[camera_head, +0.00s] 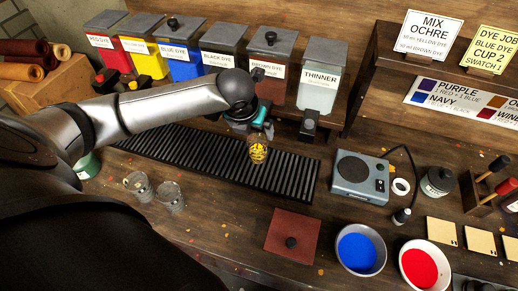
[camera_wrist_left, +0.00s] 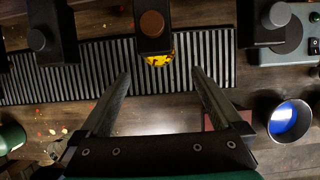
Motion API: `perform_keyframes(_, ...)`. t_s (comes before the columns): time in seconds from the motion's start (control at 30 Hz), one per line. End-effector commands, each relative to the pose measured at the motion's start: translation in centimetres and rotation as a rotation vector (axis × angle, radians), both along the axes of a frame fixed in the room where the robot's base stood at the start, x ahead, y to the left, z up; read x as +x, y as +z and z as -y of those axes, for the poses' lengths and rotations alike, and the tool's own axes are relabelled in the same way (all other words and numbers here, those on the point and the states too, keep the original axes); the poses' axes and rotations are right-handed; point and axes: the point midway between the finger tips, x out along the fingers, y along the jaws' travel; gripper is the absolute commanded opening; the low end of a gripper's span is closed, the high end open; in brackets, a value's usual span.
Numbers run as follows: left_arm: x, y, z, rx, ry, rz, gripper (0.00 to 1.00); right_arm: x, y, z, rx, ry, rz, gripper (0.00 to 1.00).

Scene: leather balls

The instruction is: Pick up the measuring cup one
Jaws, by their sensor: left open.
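A small clear measuring cup with yellow in or on it (camera_head: 258,152) stands on the ribbed black drip grate, in front of the brown dye dispenser. In the left wrist view only a yellow part of the cup (camera_wrist_left: 158,61) shows below a dark tap with a brown round top, which hides the rest. Two more clear cups (camera_head: 138,186) (camera_head: 171,197) stand on the table at the left; I cannot read a number on any cup. My left gripper (camera_head: 262,127) is open and empty, close behind the yellow cup in the head view. In the left wrist view its fingers (camera_wrist_left: 161,73) point toward the cup.
Dye dispensers line the back, with the thinner dispenser (camera_head: 320,78) at their right end. The drip grate (camera_head: 200,155) lies below.

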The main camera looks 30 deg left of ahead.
Motion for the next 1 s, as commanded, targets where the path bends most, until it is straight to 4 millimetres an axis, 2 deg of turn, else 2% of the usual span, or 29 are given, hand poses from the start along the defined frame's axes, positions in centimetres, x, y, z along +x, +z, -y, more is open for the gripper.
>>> perform_keyframes(0.03, 0.3, -1.1, 0.0, -0.001, 0.002, -0.003, 1.0, -0.4, -0.2, 0.0, -0.001, 0.0, -0.007, 0.5)
perform_keyframes(0.23, 1.5, -3.9, -0.3, -0.002, 0.001, -0.001, 1.0, 0.0, -0.5, 0.0, 0.0, 0.0, 0.0, 0.5)
perform_keyframes(0.47, 2.1, -5.2, -0.5, 0.0, 0.001, 0.001, 1.0, 1.6, -0.6, -0.1, 0.002, 0.0, 0.025, 0.5)
perform_keyframes(1.0, 4.2, -9.6, -1.3, 0.0, 0.001, 0.002, 1.0, 1.3, -1.1, -0.1, 0.001, 0.001, 0.021, 0.5)
